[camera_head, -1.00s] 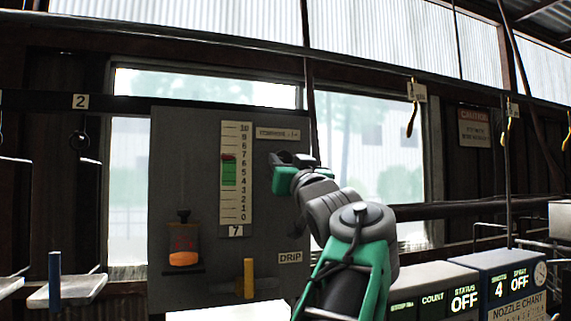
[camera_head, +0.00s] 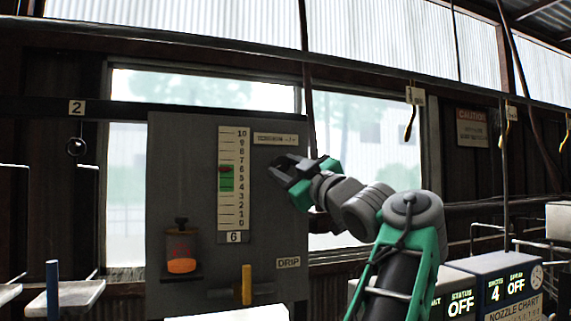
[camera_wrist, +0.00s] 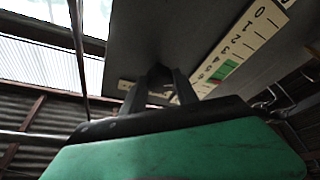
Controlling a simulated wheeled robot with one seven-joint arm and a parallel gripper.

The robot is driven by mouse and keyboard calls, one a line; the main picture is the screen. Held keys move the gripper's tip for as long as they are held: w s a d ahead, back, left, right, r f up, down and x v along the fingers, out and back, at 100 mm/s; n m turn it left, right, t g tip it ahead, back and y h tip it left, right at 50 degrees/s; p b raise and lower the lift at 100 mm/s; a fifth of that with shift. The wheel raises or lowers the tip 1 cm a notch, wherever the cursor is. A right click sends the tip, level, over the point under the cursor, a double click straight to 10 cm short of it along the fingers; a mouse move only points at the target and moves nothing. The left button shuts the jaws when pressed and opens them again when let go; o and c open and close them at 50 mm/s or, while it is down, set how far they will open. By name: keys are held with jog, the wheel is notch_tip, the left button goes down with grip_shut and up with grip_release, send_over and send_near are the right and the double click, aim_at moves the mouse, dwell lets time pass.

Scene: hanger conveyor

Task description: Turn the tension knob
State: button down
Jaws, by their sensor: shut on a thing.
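The grey panel (camera_head: 190,140) carries a vertical scale (camera_head: 241,185) from 0 to 10. Its red marker (camera_head: 226,168) is near 6, at the top of the green band (camera_head: 227,184). The number plate (camera_head: 234,237) below reads 6. The tension label (camera_head: 275,139) is at the upper right of the panel. My gripper (camera_head: 282,168) is just below this label, shut on the tension knob, which its fingers hide. In the wrist view my fingers (camera_wrist: 160,85) reach to the panel face, and the knob between them is too dark to make out.
A jar with orange liquid (camera_head: 181,264), a yellow lever (camera_head: 246,284) and a DRIP label (camera_head: 288,263) are lower on the panel. Control boxes (camera_head: 490,285) with lit displays stand at the lower right. Hooks hang from the rail (camera_head: 330,68).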

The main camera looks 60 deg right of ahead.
jog(key=shift+n+y, duration=0.3)
jog(key=shift+n, duration=0.4)
jog(key=c, duration=0.9)
grip_release()
jog(key=shift+c, duration=0.2)
jog(key=b+v, duration=0.2)
jog(key=v, duration=0.5)
jog(key=shift+s+a, duration=0.2)
jog(key=shift+s, duration=0.2)
